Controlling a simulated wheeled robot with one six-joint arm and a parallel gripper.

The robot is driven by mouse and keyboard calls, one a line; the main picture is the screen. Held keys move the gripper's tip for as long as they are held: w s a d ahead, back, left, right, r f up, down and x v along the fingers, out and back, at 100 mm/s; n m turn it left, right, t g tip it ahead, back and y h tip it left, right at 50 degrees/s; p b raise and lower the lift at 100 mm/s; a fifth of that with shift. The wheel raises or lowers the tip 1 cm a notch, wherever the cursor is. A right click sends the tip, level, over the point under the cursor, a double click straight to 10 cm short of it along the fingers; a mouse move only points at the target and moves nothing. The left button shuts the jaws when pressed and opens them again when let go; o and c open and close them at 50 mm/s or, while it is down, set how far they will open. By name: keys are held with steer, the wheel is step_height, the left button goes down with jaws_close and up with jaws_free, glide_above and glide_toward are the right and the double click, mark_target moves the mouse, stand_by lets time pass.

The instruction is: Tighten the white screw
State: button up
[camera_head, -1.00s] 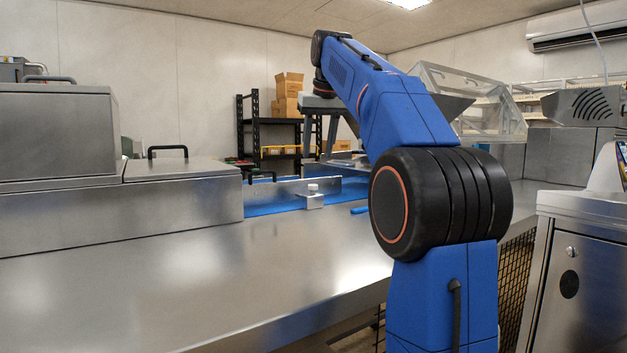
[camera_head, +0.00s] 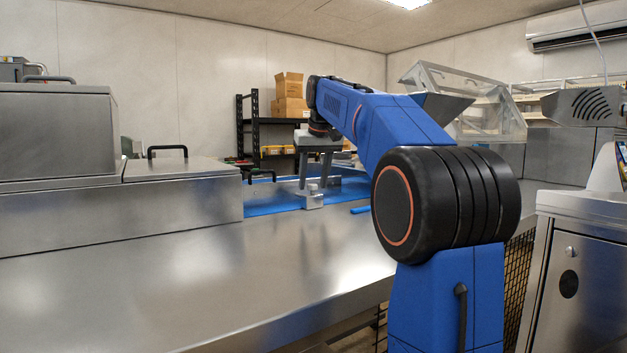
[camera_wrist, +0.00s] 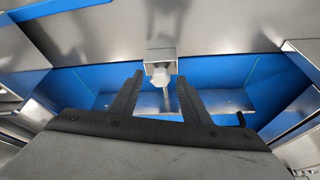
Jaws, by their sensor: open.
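The white screw (camera_head: 313,188) stands on a small metal block (camera_head: 315,201) at the near edge of the blue conveyor belt (camera_head: 272,200). In the wrist view the screw's white knob (camera_wrist: 160,76) shows in front of the block (camera_wrist: 160,58), with a thin shaft running from it. My gripper (camera_head: 315,187) is just above and behind the screw in the head view, fingers pointing down. In the wrist view my gripper (camera_wrist: 160,82) is open and empty. The knob lies around the gap between the fingertips, with space on both sides. I cannot tell the exact depth between them.
A metal guide rail (camera_wrist: 200,103) crosses the blue belt beneath the fingers. A steel housing (camera_head: 180,168) with a black handle stands left of the belt. The steel counter (camera_head: 200,280) in front is clear.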

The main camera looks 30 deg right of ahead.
steer(key=c, duration=1)
steer(key=shift+c, duration=0.2)
steer(key=m, duration=0.2)
steer(key=m+h, duration=0.1)
steer(key=m, duration=0.1)
steer(key=shift+w+a+h, duration=0.1)
steer(key=shift+a+h, duration=0.1)
steer(key=shift+h, duration=0.1)
steer(key=m+g+h, duration=0.1)
steer(key=m, duration=0.2)
steer(key=shift+w+a+m, duration=0.1)
steer(key=shift+m, duration=0.2)
steer(key=m+g, duration=0.1)
steer(key=m, duration=0.1)
steer(key=m+g, duration=0.1)
steer(key=m, duration=0.1)
steer(key=shift+w+h, duration=0.15)
steer(key=shift+h, duration=0.15)
steer(key=shift+m+g, duration=0.5)
steer(key=shift+m, duration=1.1)
